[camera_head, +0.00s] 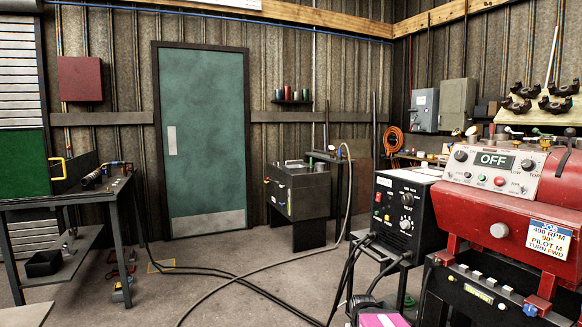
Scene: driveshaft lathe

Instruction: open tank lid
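A dark grey box-shaped unit on a stand (305,195) stands against the back wall, right of the door, and looks like the tank. Its top (298,166) is seen at a shallow angle, with small fittings and a green item at the back right. I cannot tell the lid apart from the top, or whether it is raised. A small panel with colored buttons is on its left side. My gripper is not in view.
A black control box (405,212) and red lathe (510,190) fill the right foreground. A workbench (70,196) stands at left. Cables (250,284) and a grey hose (346,195) cross the floor. Open floor lies before the teal door (205,130).

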